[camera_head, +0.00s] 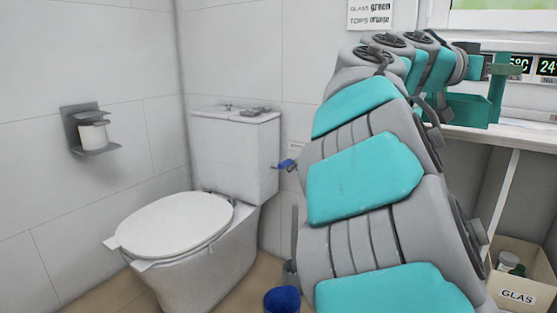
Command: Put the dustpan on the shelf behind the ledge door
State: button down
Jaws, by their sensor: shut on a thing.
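My arm rises across the right half of the view and bends over to the right at the top. At its end is my gripper (490,88), small and seen from the side near the wall displays. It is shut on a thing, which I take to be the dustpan. Dark green parts show there, a boxy piece and an upright with a short bar. I cannot tell which of them are fingers and which the dustpan. They are above or against a white ledge (525,132) at the right. I cannot make out a ledge door or the shelf behind it.
A toilet (175,228) stands left of my arm, with a paper holder (92,135) on the wall. A blue container (282,300) is on the floor close to my arm. A box marked GLAS (517,295) stands under the ledge. A window (505,15) is above.

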jog(key=shift+w+f, duration=0.2)
jog(key=shift+f, duration=0.25)
jog(key=w+a+f+n+t+y, duration=0.5)
jog(key=w+a+f, duration=0.3)
jog(key=f, duration=0.5)
jog(key=w+a+f+n+t+y, duration=0.45)
jog(key=w+a+f+y, duration=0.35)
jog(key=f, duration=0.5)
jog(key=w+a+f+n+t+y, duration=0.4)
jog(key=w+a+f+n, duration=0.2)
jog(key=w+a+f, duration=0.5)
jog(key=shift+m, duration=0.25)
jog(key=r+p, duration=0.1)
jog(key=s+d+r+p, duration=0.1)
jog(key=p, duration=0.1)
jog(key=s+d+r+p, duration=0.1)
jog(key=p, duration=0.1)
jog(key=shift+r, duration=0.3)
jog(key=shift+s, duration=0.1)
